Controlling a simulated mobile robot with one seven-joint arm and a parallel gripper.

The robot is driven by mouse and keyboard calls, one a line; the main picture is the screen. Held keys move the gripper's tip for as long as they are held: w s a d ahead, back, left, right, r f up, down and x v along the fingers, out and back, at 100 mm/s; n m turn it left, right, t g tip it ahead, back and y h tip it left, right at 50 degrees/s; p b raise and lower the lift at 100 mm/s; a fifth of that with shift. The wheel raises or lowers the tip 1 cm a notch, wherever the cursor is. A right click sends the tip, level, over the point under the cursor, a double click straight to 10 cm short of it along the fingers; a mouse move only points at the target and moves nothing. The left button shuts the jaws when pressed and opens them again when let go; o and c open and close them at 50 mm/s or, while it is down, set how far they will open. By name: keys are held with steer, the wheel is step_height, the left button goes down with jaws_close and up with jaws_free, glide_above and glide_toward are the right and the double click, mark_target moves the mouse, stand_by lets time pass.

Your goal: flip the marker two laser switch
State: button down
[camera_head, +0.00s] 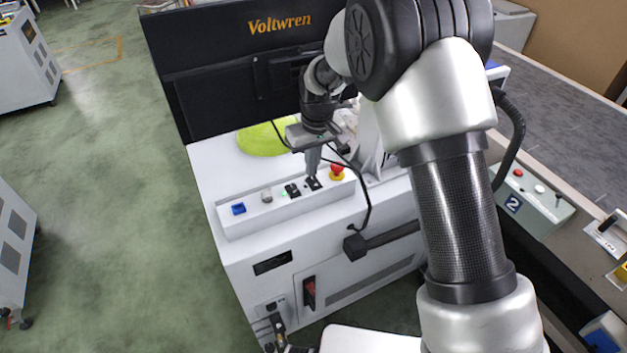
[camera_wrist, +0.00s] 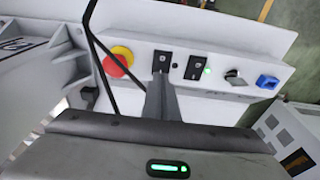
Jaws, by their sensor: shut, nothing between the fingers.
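No readable label tells which is the laser switch. My gripper (camera_head: 313,174) is shut and empty, pointing down at the rocker beside the red button. In the wrist view its fingertips (camera_wrist: 160,80) overlap that rocker's lower edge; I cannot tell whether they touch.
A grey knob (camera_head: 266,196) and a blue switch (camera_head: 238,208) sit on the panel's left. A black cable (camera_head: 366,195) hangs close to my gripper. A box marked 2 (camera_head: 540,205) stands at the conveyor (camera_head: 570,115) on the right. The green floor at left is open.

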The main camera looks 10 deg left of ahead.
steer(key=shift+f+b, duration=0.5)
steer(key=shift+f, duration=0.2)
stand_by(0.5)
step_height(320, 180, up, 7)
steer(key=p, duration=0.4)
stand_by(0.4)
stand_by(0.3)
